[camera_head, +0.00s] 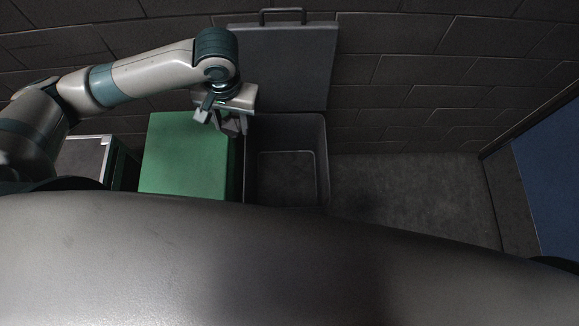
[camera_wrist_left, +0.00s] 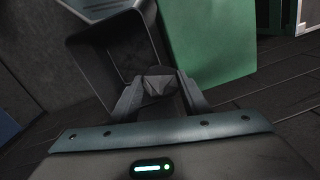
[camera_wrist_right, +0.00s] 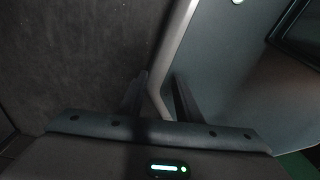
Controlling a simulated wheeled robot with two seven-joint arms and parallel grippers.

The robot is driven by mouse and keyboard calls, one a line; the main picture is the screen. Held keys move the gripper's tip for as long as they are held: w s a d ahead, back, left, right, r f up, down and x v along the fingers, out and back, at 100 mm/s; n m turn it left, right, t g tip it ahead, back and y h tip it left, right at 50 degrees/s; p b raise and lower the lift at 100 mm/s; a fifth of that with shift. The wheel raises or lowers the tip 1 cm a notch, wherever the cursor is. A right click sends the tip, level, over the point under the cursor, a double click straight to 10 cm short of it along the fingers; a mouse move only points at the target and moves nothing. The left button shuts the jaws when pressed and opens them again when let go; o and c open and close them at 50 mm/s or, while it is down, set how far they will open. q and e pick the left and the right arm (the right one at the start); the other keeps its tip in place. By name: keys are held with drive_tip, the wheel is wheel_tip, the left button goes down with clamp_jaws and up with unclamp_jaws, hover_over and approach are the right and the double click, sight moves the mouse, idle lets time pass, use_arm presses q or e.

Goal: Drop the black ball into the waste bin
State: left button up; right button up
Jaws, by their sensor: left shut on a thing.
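The black ball (camera_wrist_left: 158,81) is held between the fingertips of my left gripper (camera_wrist_left: 158,90) in the left wrist view. In the head view my left gripper (camera_head: 231,124) is near the left rim of the open dark grey waste bin (camera_head: 316,131); the ball is hard to make out there. The bin (camera_wrist_left: 84,62) also shows beyond the ball in the left wrist view. My right gripper (camera_wrist_right: 157,92) shows only in its own wrist view, with its fingers apart and no object held between them.
A green box (camera_head: 185,158) stands left of the bin. The bin's lid (camera_head: 284,68) stands open at the brick wall. Bare floor (camera_head: 410,195) lies right of the bin. A blue panel (camera_head: 553,165) is at far right.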

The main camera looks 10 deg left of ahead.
drive_tip(key=o, duration=0.7)
use_arm(q)
drive_tip(key=shift+d+f, duration=0.1)
use_arm(e)
drive_tip(key=shift+o, duration=0.8)
use_arm(q)
drive_tip(key=shift+w+d+f+m+p, duration=0.35)
drive_tip(key=shift+d+f+m, duration=0.15)
drive_tip(key=shift+m, duration=0.5)
drive_tip(key=w+d+f+m+p, duration=0.2)
drive_tip(key=d+f+m, duration=0.2)
drive_tip(key=m, duration=0.6)
drive_tip(key=w+d+f+m+h+p, duration=0.1)
drive_tip(key=d+f+m, duration=0.4)
drive_tip(key=m, duration=0.6)
wheel_tip(320, 180, down, 2)
drive_tip(key=shift+w+d+f+t+p, duration=0.1)
drive_tip(key=shift+w+d+t+p, duration=0.1)
drive_tip(key=shift+w+t+p, duration=0.4)
use_arm(e)
drive_tip(key=r, duration=0.5)
drive_tip(key=shift+w, duration=0.3)
use_arm(q)
drive_tip(key=shift+w+f, duration=0.15)
drive_tip(key=shift+w, duration=0.05)
use_arm(e)
drive_tip(key=shift+f, duration=0.2)
